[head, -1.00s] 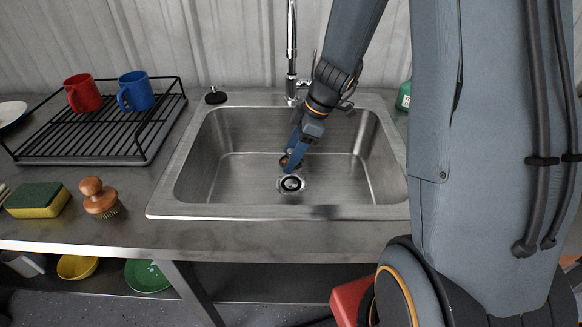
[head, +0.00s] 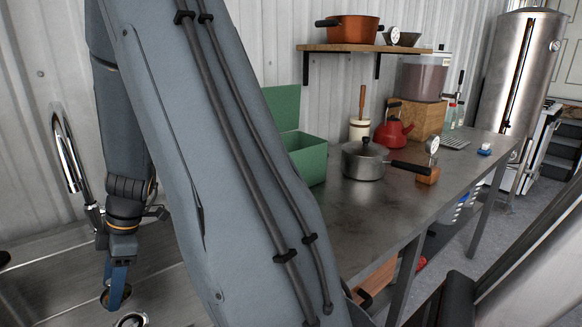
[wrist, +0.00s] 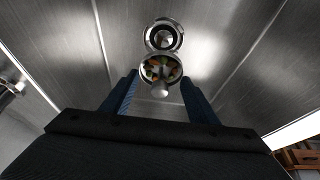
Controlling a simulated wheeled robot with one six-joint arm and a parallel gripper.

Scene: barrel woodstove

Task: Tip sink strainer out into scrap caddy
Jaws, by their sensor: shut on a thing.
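The sink strainer (wrist: 148,77) is a small round metal cup with a knob, holding orange, green and pale scraps. My gripper (wrist: 160,84) is shut on it, with one blue finger on each side. In the wrist view the strainer is beside the open drain (wrist: 163,37), apparently above the sink floor. In the head view my gripper (head: 116,288) points down into the sink, and the strainer there is mostly hidden by the fingers. A green box (head: 309,163) with its lid raised stands on the counter to the right; it may be the scrap caddy.
A lidded pot (head: 362,164), a red kettle (head: 392,133) and a white crock (head: 359,130) stand right of the green box. The faucet (head: 68,160) rises behind the sink at left. The front counter (head: 385,225) is clear. My arm blocks the middle.

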